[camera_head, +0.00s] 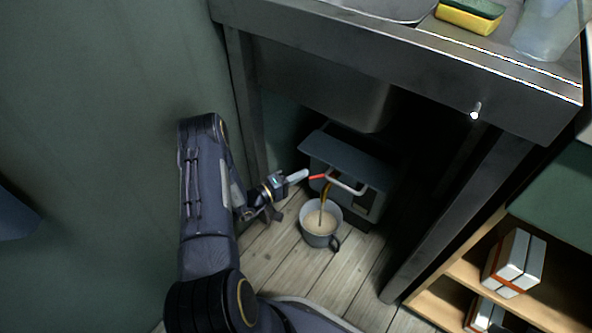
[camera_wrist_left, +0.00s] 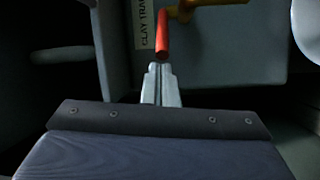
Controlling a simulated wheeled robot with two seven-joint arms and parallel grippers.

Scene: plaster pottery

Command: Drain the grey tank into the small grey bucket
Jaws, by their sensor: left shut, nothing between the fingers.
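The grey tank (camera_head: 345,152) stands on the floor under the sink, with a light handle on its front. In the wrist view its front (camera_wrist_left: 235,50) carries a partly hidden label starting "CLAY TRA". A red valve lever (camera_head: 318,177) sticks out from the brass tap (camera_wrist_left: 196,3). A brown stream runs down from the tap into the small grey bucket (camera_head: 312,239), which stands upright below and holds beige liquid. My left gripper (camera_head: 303,174) is shut and empty, its tips at the free end of the red lever (camera_wrist_left: 162,35); I cannot tell if they touch.
The steel sink counter (camera_head: 400,50) overhangs the tank, with a sponge (camera_head: 470,14) on top. A counter leg (camera_head: 460,215) and a wooden shelf (camera_head: 480,285) with boxes (camera_head: 515,262) stand to the right. A green wall is at the left. Wooden floor (camera_head: 290,255) around the bucket is clear.

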